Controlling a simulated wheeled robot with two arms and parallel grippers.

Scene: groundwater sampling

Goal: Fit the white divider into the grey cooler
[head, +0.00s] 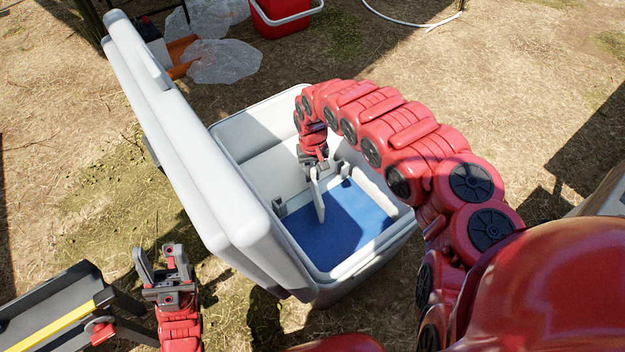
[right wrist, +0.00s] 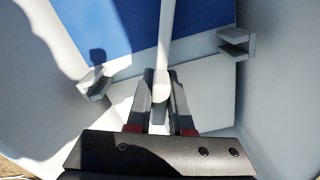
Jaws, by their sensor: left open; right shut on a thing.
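The grey cooler (head: 365,268) stands open on the ground, with its lid (head: 180,140) raised on the left. Its floor (head: 345,225) is blue. My right gripper (head: 314,168) reaches down inside and is shut on the white divider (head: 319,201). In the right wrist view the divider (right wrist: 166,35) shows as a narrow strip running away from the jaws (right wrist: 160,85). Two grey slotted brackets, a left one (right wrist: 93,85) and a right one (right wrist: 236,42), flank it, apart from it. The divider's lower edge is hard to judge against the floor. My left gripper (head: 160,266) is open and empty, outside the cooler.
A dark case with a yellow strip (head: 50,328) lies at the lower left. A white hose (head: 405,22) lies at the top. Dry grass to the right is mostly clear.

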